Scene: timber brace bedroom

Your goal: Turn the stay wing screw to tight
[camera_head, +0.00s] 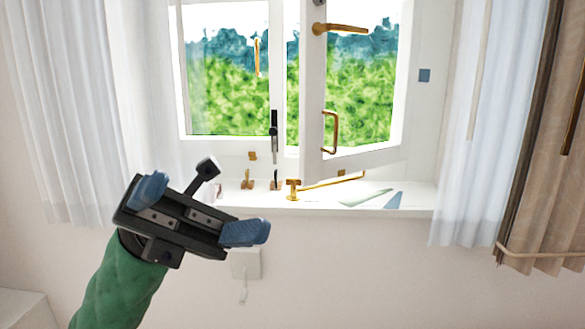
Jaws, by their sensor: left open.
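A brass stay bar (332,182) runs along the window sill under the open right casement. At its left end stands a brass fitting with a flat, wing-like top (293,183), which looks like the stay wing screw; its tightness cannot be told. My left gripper (198,212), on a green-sleeved arm, is in front of and below the sill, left of the wing screw and apart from it. Its two blue-tipped fingers are spread wide, with nothing between them. My right gripper is out of view.
The white sill (415,191) also carries small brass fittings (248,180) left of the screw and flat pieces (367,197) on the right. The right casement (313,100) stands ajar. White curtains (70,110) hang at both sides, and a box (246,263) is on the wall below.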

